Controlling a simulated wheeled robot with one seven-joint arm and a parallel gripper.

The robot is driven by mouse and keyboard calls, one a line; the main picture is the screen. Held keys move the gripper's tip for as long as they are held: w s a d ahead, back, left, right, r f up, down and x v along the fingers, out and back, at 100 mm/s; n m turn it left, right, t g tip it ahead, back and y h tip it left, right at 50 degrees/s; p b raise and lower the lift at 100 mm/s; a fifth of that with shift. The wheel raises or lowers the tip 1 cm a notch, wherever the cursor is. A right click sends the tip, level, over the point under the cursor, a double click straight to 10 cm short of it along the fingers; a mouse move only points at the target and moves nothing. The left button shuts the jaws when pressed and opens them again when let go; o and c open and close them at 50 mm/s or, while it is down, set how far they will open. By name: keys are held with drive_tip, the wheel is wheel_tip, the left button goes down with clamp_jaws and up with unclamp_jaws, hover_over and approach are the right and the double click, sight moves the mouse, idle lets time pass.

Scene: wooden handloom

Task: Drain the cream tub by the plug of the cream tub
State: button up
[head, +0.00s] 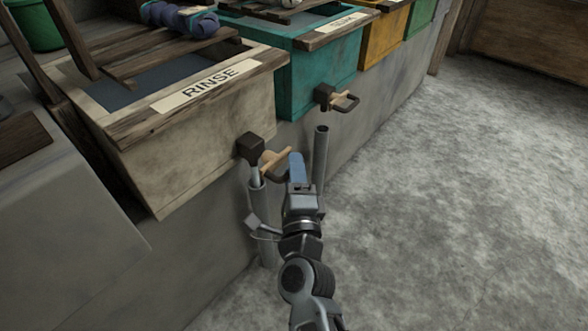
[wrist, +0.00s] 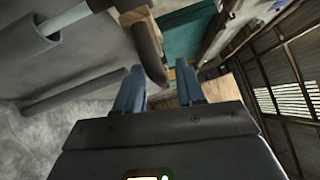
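The cream tub (head: 190,150) stands at the left in the head view, with a RINSE label on its rim. Its plug (head: 276,159) sticks out of a dark outlet block (head: 250,148) low on the front, as a light wooden peg with a dark looped handle. My gripper (head: 296,160) is at the handle, its blue fingers partly hiding it. In the wrist view the dark handle (wrist: 150,48) reaches down between my two fingers (wrist: 158,78), which stand apart with a gap on the right. Whether a finger touches the handle I cannot tell.
A grey pipe (head: 257,205) runs down below the cream outlet, and another pipe (head: 320,150) stands just right of my gripper. The teal tub (head: 310,75) has a similar plug (head: 344,101). Open concrete floor (head: 450,200) lies to the right.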

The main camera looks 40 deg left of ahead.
drive_tip(key=v, duration=0.7)
drive_tip(key=shift+p, duration=0.35)
drive_tip(key=shift+s, duration=0.15)
